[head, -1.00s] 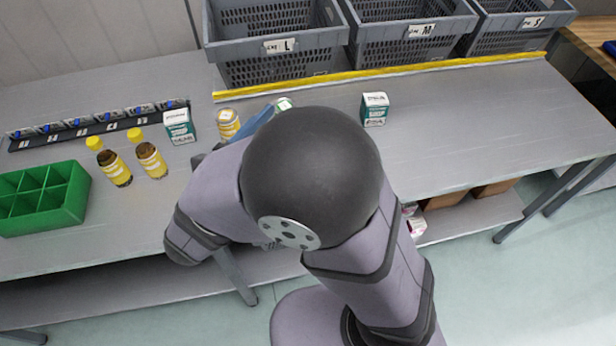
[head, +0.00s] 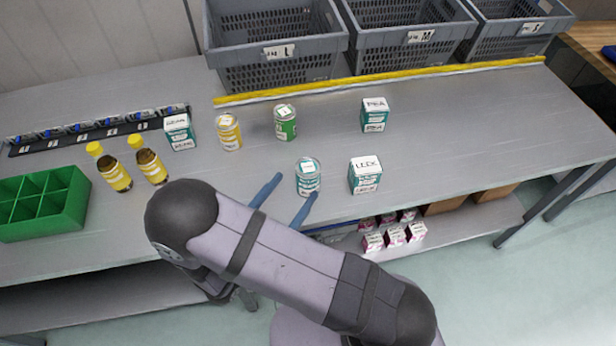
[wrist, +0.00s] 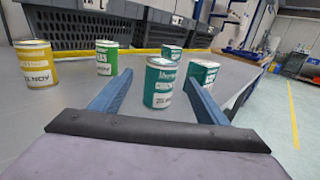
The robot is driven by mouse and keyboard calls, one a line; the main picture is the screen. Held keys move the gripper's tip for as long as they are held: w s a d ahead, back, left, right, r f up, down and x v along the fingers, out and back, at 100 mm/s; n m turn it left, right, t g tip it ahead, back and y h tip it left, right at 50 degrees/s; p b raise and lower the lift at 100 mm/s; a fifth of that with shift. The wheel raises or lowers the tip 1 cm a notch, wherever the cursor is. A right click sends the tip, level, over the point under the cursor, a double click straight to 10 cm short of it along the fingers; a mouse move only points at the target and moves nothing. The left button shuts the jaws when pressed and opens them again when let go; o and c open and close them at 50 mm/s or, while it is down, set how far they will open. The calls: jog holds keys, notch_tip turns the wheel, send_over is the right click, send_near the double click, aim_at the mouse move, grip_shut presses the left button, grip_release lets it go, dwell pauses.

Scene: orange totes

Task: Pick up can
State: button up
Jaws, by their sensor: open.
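A teal and white can (head: 308,177) stands upright on the grey table near its front edge. My gripper (head: 285,200) is open, its two blue fingers pointing at this can from the front left. In the wrist view the same can (wrist: 161,83) stands between the finger lines, at or just beyond the tips of my gripper (wrist: 150,97). I cannot tell whether a finger touches it. A green can (head: 285,122) and a yellow can (head: 228,131) stand upright farther back. They also show left of the fingers in the wrist view.
A teal and white box (head: 365,175) stands close right of the teal can, another (head: 375,114) behind. A third box (head: 179,131), two yellow-capped bottles (head: 152,166) and a green divided tray (head: 74,206) are left. Grey crates (head: 276,75) line the back. The table's right side is clear.

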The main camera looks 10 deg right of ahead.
aim_at(302, 180)
jog(key=shift+p+x, duration=0.95)
jog(key=shift+x, duration=0.8)
jog(key=shift+f+p+x, duration=0.1)
jog(key=shift+p+x, duration=0.35)
jog(key=shift+x, duration=0.5)
jog(key=shift+f+p+x, duration=0.15)
jog(key=shift+p+x, duration=0.25)
jog(key=shift+x, duration=0.55)
jog(key=shift+d, duration=0.1)
jog(key=shift+c, duration=0.6)
jog(key=c, duration=1.3)
jog(key=shift+o, duration=0.2)
jog(key=shift+r, duration=0.15)
jog(key=shift+r+b, duration=0.7)
jog(key=shift+r, duration=4.25)
